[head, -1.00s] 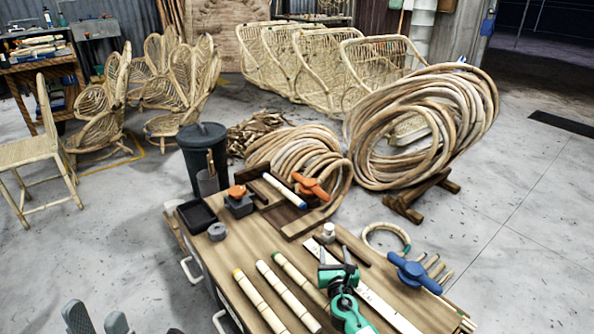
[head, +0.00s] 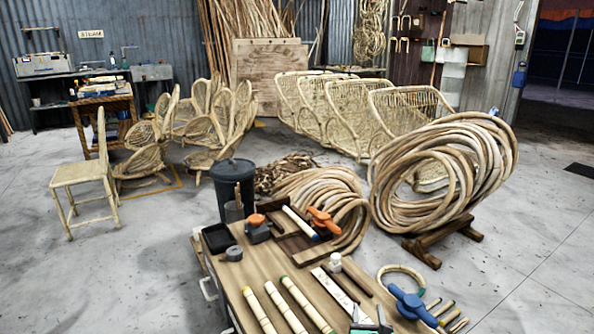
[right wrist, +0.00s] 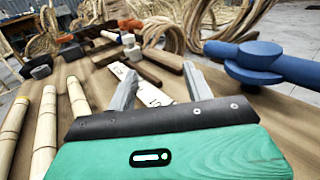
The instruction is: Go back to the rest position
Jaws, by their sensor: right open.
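My right gripper (head: 368,318) shows only by its tips and a bit of green at the bottom edge of the head view, over the front of the workbench (head: 262,268). In the right wrist view the right gripper (right wrist: 160,84) is open, its two grey fingers apart with nothing between them. A white marked strip (right wrist: 150,96) lies on the bench beyond the fingers. My left gripper is not in view.
Several pale rattan poles (head: 280,308) lie on the bench left of the right gripper. A blue-handled clamp (head: 412,303) and a rattan ring (head: 401,270) are on its right. Rattan coils (head: 440,180) stand behind. Open floor (head: 120,270) lies left.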

